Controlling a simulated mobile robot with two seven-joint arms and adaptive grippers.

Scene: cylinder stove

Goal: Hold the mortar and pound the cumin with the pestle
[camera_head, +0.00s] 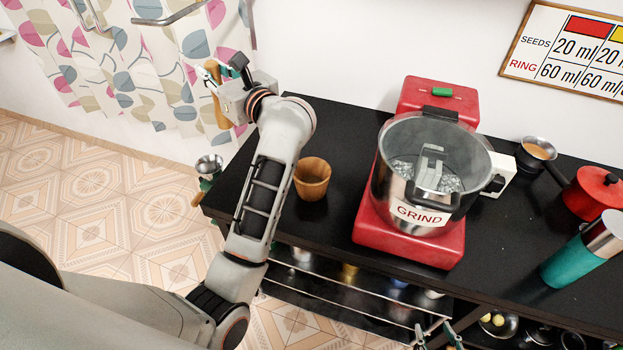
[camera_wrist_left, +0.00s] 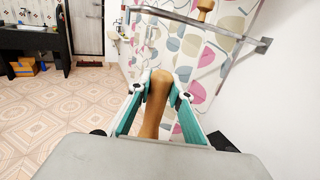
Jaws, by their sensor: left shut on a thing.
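The wooden mortar (camera_head: 312,180) stands upright on the black counter, left of the red grinder; I cannot make out cumin inside it. My left gripper (camera_head: 213,80) is raised beyond the counter's left end, near the patterned curtain, behind and left of the mortar. It is shut on the wooden pestle (camera_head: 218,108). In the left wrist view the pestle (camera_wrist_left: 157,98) sits between the teal fingers of my left gripper (camera_wrist_left: 160,85). My right gripper (camera_head: 436,338) shows only its fingertips at the bottom edge, spread apart with nothing seen between them, well away from the mortar.
The red grinder (camera_head: 410,225) with a metal bowl stands right of the mortar. A small pan (camera_head: 537,150), a red pot (camera_head: 595,190) and a teal flask (camera_head: 575,260) are farther right. A metal rail (camera_wrist_left: 215,30) crosses the wrist view.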

